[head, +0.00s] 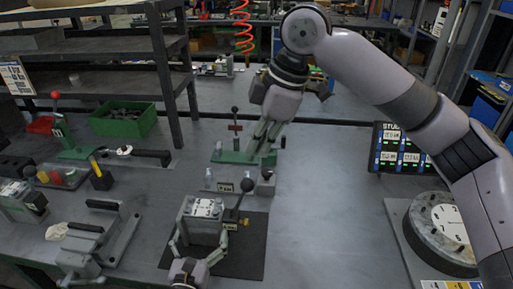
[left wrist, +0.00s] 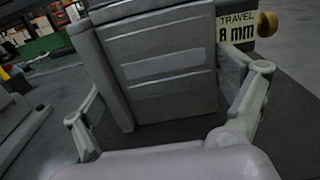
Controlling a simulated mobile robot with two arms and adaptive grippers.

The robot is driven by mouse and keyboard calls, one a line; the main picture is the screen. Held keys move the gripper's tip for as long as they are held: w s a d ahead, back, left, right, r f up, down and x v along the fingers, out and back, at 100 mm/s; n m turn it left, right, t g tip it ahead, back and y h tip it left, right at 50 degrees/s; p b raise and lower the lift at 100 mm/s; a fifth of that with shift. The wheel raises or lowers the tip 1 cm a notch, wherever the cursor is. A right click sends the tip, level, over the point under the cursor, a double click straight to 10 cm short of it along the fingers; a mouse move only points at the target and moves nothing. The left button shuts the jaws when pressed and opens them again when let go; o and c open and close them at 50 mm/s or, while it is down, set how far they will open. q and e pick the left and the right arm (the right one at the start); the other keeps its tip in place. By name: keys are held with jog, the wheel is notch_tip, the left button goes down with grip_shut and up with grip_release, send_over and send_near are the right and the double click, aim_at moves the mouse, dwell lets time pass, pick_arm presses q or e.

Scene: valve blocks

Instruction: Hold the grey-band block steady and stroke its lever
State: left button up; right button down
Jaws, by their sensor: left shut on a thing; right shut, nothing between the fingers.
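The grey-band block (head: 203,210) stands on a dark mat (head: 246,258) at the front middle of the bench. It has a white label on top; its lever (head: 239,200) with a black ball knob rises tilted at its right side. In the left wrist view the block's face shows a lighter grey band (left wrist: 165,66) and a tag reading "TRAVEL 8 mm" (left wrist: 236,28). My left gripper (head: 200,246) is shut on the block from the front, one finger on each side. My right gripper (head: 260,146) is shut and empty, behind and above the lever, apart from it.
Behind the mat is a green-based fixture (head: 232,156) with an upright lever, close to my right gripper. Clamps, a green bin (head: 124,120) and a shelf (head: 100,48) fill the left. A round dial (head: 440,228) and status screen (head: 400,148) stand right. Bench between is clear.

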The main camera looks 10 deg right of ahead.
pick_arm(q)
jog(key=shift+a, duration=0.1)
dwell(0.8)
jog(key=o, duration=1.7)
jog(key=shift+c, duration=0.2)
jog(key=shift+s+f, duration=0.15)
jog(key=shift+s, duration=0.35)
jog(key=v, duration=1.1)
